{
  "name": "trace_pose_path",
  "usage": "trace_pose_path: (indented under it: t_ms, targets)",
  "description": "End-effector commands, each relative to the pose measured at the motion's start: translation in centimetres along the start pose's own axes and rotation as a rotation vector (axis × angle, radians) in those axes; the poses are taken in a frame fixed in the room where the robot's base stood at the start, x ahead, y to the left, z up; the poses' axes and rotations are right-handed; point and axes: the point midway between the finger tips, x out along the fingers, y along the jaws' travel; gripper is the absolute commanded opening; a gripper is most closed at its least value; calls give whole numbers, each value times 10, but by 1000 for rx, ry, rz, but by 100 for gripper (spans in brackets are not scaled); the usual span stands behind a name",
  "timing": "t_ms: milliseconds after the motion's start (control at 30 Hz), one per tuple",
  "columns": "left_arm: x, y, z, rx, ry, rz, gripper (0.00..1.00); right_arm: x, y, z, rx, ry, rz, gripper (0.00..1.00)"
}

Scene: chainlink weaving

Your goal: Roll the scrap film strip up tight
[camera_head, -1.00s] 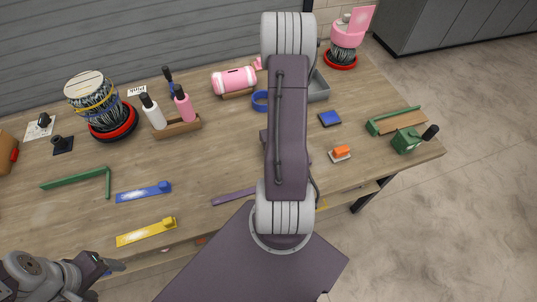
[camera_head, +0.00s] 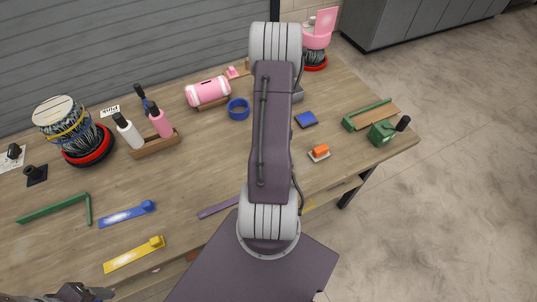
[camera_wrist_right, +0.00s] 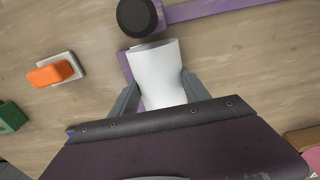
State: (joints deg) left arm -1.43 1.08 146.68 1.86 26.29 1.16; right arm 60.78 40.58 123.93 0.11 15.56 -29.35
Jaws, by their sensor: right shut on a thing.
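My right gripper (camera_wrist_right: 155,90) is shut on a smooth white curved piece (camera_wrist_right: 158,68), which looks like the film strip; I cannot tell how tightly it is rolled. It stands out between the two grey fingers, over the table near a purple bar (camera_wrist_right: 215,9) and a black round knob (camera_wrist_right: 137,17). In the head view my right arm hides the right gripper and the white piece. The purple bar shows partly there too (camera_head: 218,207). My left gripper (camera_head: 88,292) is at the bottom left edge, partly cut off; its jaw opening is not clear.
An orange-topped block (camera_head: 319,152), a blue pad (camera_head: 305,119) and a green tool (camera_head: 382,132) lie to the right. Blue (camera_head: 127,214) and yellow (camera_head: 134,255) bars lie front left. Bottles in a wooden holder (camera_head: 156,143) stand behind. Bare wood lies between.

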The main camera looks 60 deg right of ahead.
Motion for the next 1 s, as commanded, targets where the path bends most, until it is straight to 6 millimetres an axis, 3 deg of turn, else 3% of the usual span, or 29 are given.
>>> trace_pose_path:
  t_ms: [167, 200, 267, 300, 667, 1000]
  targets:
    - [0, 0, 0, 0, 0, 0, 67, -2, 3, -3, -1, 9, 6, 0]
    - [0, 0, 0, 0, 0, 0, 67, -2, 3, -3, -1, 9, 6, 60]
    - [0, 0, 0, 0, 0, 0, 67, -2, 2, -2, -1, 8, 5, 77]
    - [0, 0, 0, 0, 0, 0, 67, -1, 2, -2, -1, 7, 5, 80]
    - [1, 0, 0, 0, 0, 0, 67, -8, 2, -2, -1, 5, 3, 80]
    - [8, 0, 1, 0, 0, 0, 67, -77, 2, -2, 0, 9, 5, 80]
